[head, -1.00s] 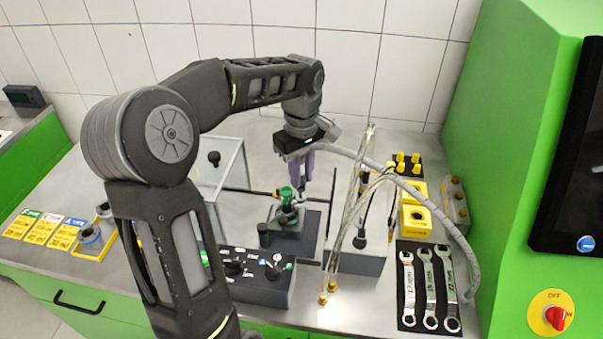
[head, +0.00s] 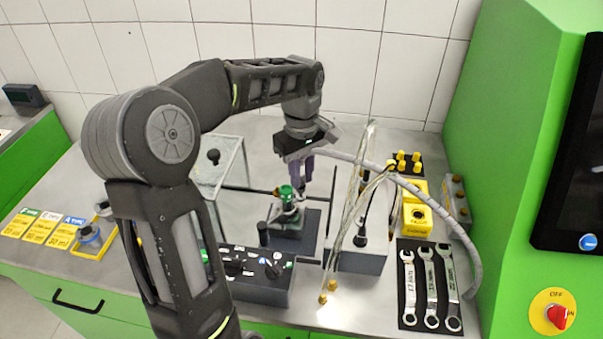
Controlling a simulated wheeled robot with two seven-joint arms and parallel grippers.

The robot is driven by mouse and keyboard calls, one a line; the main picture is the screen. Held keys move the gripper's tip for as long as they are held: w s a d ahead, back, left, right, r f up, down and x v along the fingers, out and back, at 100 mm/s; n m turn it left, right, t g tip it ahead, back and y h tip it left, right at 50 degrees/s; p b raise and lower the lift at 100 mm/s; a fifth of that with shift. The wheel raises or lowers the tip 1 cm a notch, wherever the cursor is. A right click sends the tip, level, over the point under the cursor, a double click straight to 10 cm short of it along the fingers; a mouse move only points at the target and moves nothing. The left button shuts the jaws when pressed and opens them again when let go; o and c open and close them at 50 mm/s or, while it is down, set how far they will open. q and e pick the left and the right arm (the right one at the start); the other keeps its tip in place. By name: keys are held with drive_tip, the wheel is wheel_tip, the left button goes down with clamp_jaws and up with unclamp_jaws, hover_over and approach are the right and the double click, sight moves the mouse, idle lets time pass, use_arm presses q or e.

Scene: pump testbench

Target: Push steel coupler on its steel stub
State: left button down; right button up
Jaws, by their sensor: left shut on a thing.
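My left gripper (head: 304,180) reaches down from above with its purple-grey fingers, close to the right of the small pump unit with a green top (head: 286,193). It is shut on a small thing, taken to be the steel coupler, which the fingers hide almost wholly. The steel stub cannot be made out separately among the metal parts of the unit. I cannot tell whether coupler and stub touch. The unit stands on a dark base plate (head: 312,232). My right gripper is not in view.
A grey hose (head: 415,183) arcs from beside my left wrist to the right. Clear hoses with brass ends (head: 328,291) hang over a grey box (head: 362,262). A black control box (head: 262,290) stands in front. Wrenches (head: 428,285) lie at right, a clear-walled box (head: 222,170) at left.

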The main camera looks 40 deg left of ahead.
use_arm(q)
drive_tip(key=shift+f, duration=0.45)
drive_tip(key=shift+f+b, duration=0.6)
drive_tip(key=shift+b, duration=0.1)
idle(1.0)
drive_tip(key=c, duration=1.2)
unclamp_jaws()
drive_tip(key=shift+f, duration=0.1)
drive_tip(key=shift+a+r+p, duration=0.1)
drive_tip(key=shift+r+p, duration=0.5)
drive_tip(key=shift+r, duration=0.15)
wheel_tip(320, 180, up, 4)
drive_tip(key=p, duration=0.2)
drive_tip(key=shift+s+p, duration=0.15)
drive_tip(key=shift+p, duration=0.2)
drive_tip(key=shift+r, duration=0.9)
